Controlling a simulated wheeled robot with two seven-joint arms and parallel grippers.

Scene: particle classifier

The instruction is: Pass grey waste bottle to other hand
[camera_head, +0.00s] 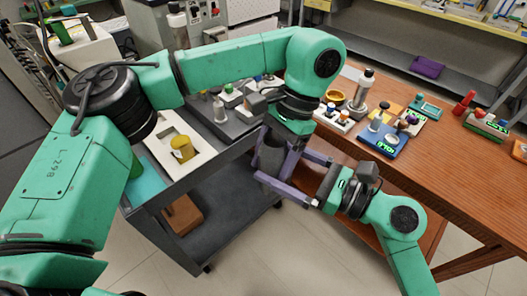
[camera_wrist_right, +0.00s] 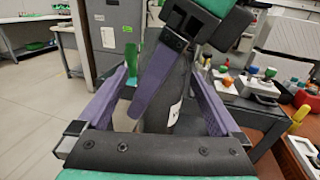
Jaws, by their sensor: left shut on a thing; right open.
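The grey waste bottle (camera_head: 269,155) is dark grey and hangs between my two grippers, beyond the cart's right edge. My left gripper (camera_head: 272,168) points down and is shut on the bottle. In the right wrist view, one purple finger of the left gripper crosses the front of the bottle (camera_wrist_right: 180,90). My right gripper (camera_head: 280,162) comes in from the lower right and is open, its fingers on either side of the bottle. In the right wrist view, the bottle stands between the open right fingers (camera_wrist_right: 163,78). Part of the bottle is hidden by the fingers.
A dark cart (camera_head: 228,237) stands left of the grippers, with a white tray (camera_head: 160,170) holding a yellow object (camera_head: 182,148). A wooden table (camera_head: 452,170) is at the right, with a blue device (camera_head: 384,140) and several small items. Floor shows below the grippers.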

